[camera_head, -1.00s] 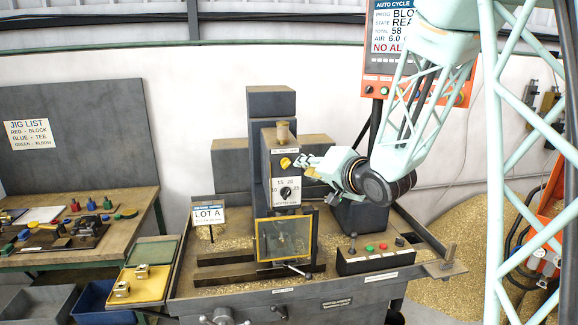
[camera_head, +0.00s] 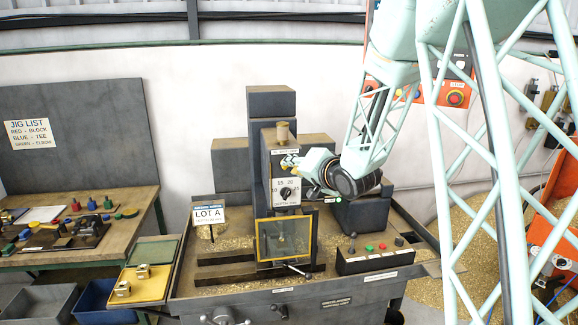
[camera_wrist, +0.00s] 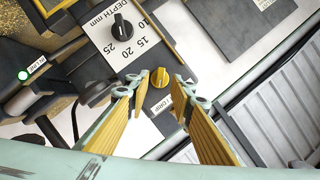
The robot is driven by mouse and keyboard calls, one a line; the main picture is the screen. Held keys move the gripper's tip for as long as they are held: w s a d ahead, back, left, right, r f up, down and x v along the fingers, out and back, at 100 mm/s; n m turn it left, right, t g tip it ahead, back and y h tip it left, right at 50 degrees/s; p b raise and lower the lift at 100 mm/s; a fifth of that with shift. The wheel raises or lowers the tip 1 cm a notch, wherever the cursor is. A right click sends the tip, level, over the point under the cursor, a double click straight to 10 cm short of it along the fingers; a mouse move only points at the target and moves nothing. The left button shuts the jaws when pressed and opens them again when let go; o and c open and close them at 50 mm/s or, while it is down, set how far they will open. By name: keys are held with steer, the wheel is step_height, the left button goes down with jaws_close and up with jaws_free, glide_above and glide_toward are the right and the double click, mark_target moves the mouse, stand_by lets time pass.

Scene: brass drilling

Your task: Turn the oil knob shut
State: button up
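The oil knob (camera_wrist: 160,102) is yellow and sits on the drill head beside a partly visible DRIP label. In the wrist view it lies between the tips of my gripper's two yellow-padded fingers. My gripper (camera_head: 288,161) is open, with a gap on each side of the knob and no clear contact. In the head view my gripper is at the front of the drill head (camera_head: 266,150) and mostly hides the knob. How far the fingertips are from the panel is hard to tell.
A black depth dial (camera_wrist: 123,27) on a white plate is close to the knob. The guard (camera_head: 284,238) with a yellow frame stands below. A control box (camera_head: 375,262) with buttons is at the right. A sign (camera_head: 208,214) reads LOT A.

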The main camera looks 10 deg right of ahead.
steer(key=shift+x, duration=1.4)
steer(key=shift+c, duration=0.9)
jaws_close()
